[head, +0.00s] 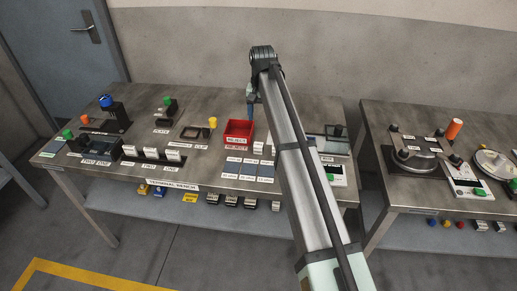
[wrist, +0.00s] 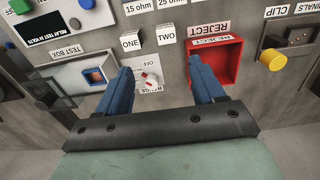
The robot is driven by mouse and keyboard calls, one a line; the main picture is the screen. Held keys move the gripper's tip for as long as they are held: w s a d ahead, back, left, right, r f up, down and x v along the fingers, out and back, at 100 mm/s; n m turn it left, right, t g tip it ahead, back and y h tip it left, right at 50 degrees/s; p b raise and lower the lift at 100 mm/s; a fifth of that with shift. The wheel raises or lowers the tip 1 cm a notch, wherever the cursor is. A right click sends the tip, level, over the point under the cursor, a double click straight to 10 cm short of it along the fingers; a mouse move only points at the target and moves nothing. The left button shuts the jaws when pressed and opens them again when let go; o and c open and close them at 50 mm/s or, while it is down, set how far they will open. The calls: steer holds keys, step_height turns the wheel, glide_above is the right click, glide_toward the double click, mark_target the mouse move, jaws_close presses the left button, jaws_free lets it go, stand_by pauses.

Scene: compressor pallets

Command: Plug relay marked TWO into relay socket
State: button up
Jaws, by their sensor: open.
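A white block marked TWO (wrist: 171,36) stands on the bench beside a white block marked ONE (wrist: 130,42) in the wrist view. My gripper (wrist: 159,68) is open and empty, its two blue fingers spread apart nearer the camera than these blocks. In the head view one blue finger (head: 250,110) shows above the bench, left of my arm; the rest is hidden. A relay test panel (wrist: 48,33) lies at the upper left of the wrist view. I cannot tell for certain which part is the relay socket.
A red reject bin (wrist: 232,62) is close to my right finger in the wrist view. A dial marked OFF (wrist: 150,80) shows between the fingers. A test box (wrist: 68,88) is left of them, and a yellow knob (wrist: 272,59) is right of the bin.

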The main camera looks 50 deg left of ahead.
glide_above(258, 144)
steer(key=d, duration=0.1)
step_height(258, 144, down, 8)
steer(key=shift+w, duration=0.1)
steer(key=shift+a+f, duration=0.2)
steer(key=shift+f, duration=1.25)
steer(key=shift+a+f, duration=0.2)
steer(key=shift+f, duration=1.25)
steer(key=shift+c, duration=0.4)
steer(key=c, duration=1.1)
